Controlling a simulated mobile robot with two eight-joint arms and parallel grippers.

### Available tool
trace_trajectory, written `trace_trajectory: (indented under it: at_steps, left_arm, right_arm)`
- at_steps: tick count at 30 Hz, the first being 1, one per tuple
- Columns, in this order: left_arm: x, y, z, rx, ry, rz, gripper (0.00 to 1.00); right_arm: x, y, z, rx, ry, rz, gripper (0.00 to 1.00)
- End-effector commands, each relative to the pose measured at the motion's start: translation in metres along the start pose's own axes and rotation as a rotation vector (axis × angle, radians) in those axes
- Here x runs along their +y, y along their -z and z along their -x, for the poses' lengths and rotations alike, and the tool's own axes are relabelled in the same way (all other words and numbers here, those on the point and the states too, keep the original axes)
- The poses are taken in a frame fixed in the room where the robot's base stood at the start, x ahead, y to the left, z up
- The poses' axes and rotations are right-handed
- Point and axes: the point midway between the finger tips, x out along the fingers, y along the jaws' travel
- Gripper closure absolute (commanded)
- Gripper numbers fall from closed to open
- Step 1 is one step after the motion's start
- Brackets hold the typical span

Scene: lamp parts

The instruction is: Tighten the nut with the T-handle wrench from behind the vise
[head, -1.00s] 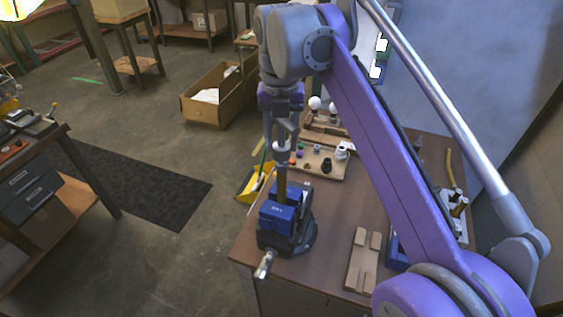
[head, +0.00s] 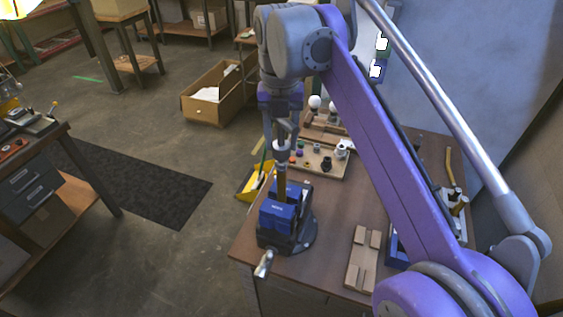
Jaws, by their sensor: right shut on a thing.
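The blue vise (head: 277,218) stands at the near left corner of the workbench, its silver handle sticking out over the front edge. A brass-coloured upright rod (head: 282,184) rises behind the vise's front jaw. My right gripper (head: 282,150) hangs above the vise, pointing down, and is shut on a pale, light-coloured piece at the top of that rod. I take this to be the T-handle wrench, but the gripper hides most of its handle. The nut is not visible; it is hidden by the vise. My left gripper is not in view.
The workbench (head: 328,221) carries a tray (head: 325,170) of small parts with bulbs behind it. A notched wooden block (head: 362,262) lies right of the vise. A yellow dustpan (head: 250,186) is on the floor left of the bench. My right arm covers the bench's right part.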

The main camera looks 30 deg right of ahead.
Motion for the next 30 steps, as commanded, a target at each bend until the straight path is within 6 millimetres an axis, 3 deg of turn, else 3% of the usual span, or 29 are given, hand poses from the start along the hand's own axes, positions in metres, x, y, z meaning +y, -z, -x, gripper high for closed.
trace_trajectory:
  at_steps: [30]
  left_arm:
    - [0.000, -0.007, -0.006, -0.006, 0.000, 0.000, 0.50]
  right_arm:
    - [0.000, 0.000, -0.016, 0.000, 0.000, 0.000, 1.00]
